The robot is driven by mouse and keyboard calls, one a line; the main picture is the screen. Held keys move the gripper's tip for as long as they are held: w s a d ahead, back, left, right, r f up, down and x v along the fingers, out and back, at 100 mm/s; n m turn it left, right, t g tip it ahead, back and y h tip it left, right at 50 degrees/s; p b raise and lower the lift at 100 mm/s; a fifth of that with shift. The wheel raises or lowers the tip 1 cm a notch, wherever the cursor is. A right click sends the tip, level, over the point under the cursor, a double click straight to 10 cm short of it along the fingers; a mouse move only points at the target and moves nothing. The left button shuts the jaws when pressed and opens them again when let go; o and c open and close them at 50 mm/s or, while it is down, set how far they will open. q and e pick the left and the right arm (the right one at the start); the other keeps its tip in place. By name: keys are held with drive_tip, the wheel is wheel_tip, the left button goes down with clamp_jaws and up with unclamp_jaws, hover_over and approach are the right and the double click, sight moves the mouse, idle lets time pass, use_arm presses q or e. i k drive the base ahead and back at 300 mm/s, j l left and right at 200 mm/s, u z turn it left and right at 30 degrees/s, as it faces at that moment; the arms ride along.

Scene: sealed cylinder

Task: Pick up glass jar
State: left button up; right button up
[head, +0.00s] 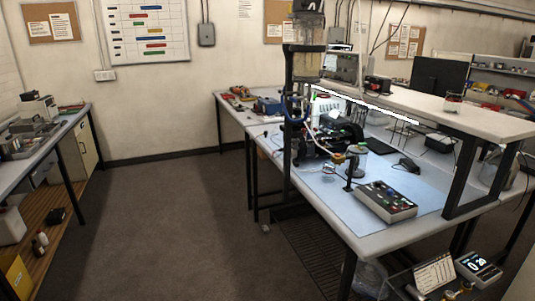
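A small clear container that looks like a glass jar (357,163) stands upright on the blue mat (408,200) of the right workbench. It is close to the dark apparatus and small in the picture, so its contents and lid are hard to make out. A larger clear cylinder (307,62) sits high in a tall dark stand at the bench's left edge. Neither of my grippers shows in the head view, and nothing is seen touching the jar.
Dark apparatus (325,138) with tubes crowds the jar's left side. A raised shelf (440,107) spans the bench behind. The floor (170,220) between the left bench (62,132) and right workbench is open.

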sight(328, 172)
drive_tip(key=i+j+u, duration=0.2)
drive_tip(key=i, duration=0.8)
drive_tip(key=i+j+u, duration=0.15)
drive_tip(key=i, duration=0.85)
